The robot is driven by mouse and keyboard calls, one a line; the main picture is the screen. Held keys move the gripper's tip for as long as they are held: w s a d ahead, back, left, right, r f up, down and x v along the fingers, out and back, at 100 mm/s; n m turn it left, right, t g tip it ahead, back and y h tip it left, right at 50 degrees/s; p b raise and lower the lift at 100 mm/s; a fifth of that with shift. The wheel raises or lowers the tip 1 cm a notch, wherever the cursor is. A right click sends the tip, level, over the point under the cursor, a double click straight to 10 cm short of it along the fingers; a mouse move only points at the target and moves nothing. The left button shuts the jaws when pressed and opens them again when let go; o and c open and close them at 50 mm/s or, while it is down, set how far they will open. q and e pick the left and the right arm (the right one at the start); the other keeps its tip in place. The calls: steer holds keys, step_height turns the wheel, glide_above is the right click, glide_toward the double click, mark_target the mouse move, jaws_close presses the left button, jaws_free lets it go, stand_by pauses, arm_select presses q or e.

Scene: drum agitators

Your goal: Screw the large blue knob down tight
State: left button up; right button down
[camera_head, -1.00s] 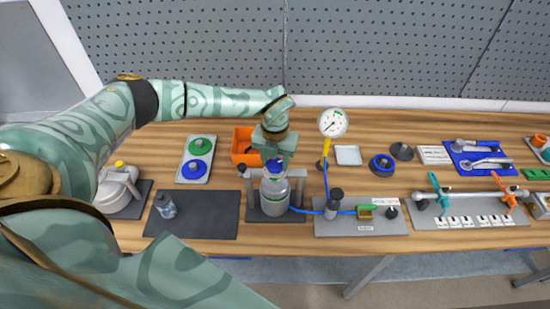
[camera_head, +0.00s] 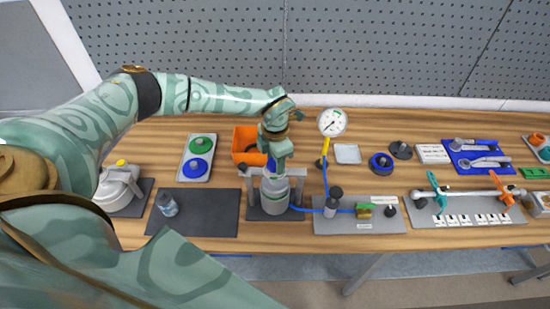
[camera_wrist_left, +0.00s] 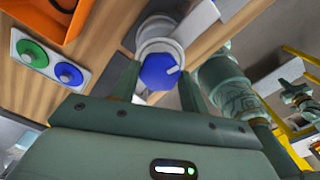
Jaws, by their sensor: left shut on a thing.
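The large blue knob (camera_head: 271,165) sits on top of the grey-white vessel (camera_head: 274,190) in a grey stand at the middle of the table. My left gripper (camera_head: 273,160) points down over the vessel and is shut on the knob, partly hiding it in the head view. The knob's underside and thread are hidden.
An orange bin (camera_head: 246,140) stands behind the vessel. A tray with green and blue round parts (camera_head: 197,179) lies to the left. A pressure gauge (camera_head: 332,122) and a plate with a valve (camera_head: 350,222) stand to the right. A dark mat (camera_head: 215,215) with a small bottle lies left.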

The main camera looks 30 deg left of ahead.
arm_select(q)
steer(key=shift+w+r+m, duration=0.2)
steer(key=shift+m, duration=0.1)
steer(key=o, duration=1)
steer(key=shift+s, duration=0.15)
steer(key=shift+f, duration=0.1)
step_height(320, 180, up, 16)
steer(key=b, duration=0.2)
steer(key=shift+r, duration=0.2)
